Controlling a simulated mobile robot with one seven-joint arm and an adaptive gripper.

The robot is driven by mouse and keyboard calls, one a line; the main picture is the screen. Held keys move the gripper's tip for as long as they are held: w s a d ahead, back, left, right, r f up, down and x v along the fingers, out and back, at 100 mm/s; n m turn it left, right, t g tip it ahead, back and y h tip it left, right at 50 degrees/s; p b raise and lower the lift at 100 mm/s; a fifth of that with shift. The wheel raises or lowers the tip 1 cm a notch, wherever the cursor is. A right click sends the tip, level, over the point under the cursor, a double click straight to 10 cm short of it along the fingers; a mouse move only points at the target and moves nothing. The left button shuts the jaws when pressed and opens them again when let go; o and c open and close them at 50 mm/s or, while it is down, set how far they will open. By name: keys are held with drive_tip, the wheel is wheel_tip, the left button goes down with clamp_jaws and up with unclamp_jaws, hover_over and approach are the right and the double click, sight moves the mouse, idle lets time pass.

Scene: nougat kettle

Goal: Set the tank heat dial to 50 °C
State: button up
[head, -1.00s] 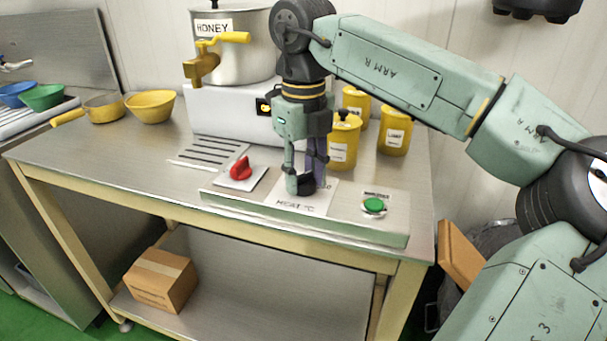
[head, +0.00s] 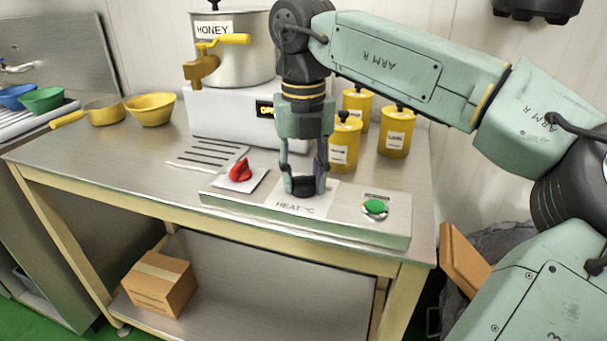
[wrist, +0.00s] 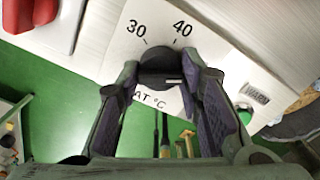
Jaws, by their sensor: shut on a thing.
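The heat dial is a black round knob (head: 303,187) on a white plate marked "HEAT °C" (head: 291,206), on the front control panel. In the wrist view the knob (wrist: 160,66) sits between my fingers, with 30 and 40 printed beyond it. A short light line on the knob points right, toward the right finger. No 50 mark is visible; my fingers cover part of the scale. My gripper (head: 304,180) points down from above and is shut on the knob; its fingertips also show in the wrist view (wrist: 165,78).
A red knob (head: 240,171) is left of the dial and a green button (head: 375,206) right of it. The honey tank (head: 240,60) stands behind. Yellow canisters (head: 395,133) stand behind right. The bench is clear at front left.

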sight(304, 177)
idle(0.3)
drive_tip(key=o, duration=1.2)
drive_tip(key=shift+c, duration=0.2)
wheel_tip(304, 177, up, 8)
drive_tip(key=shift+f, duration=0.2)
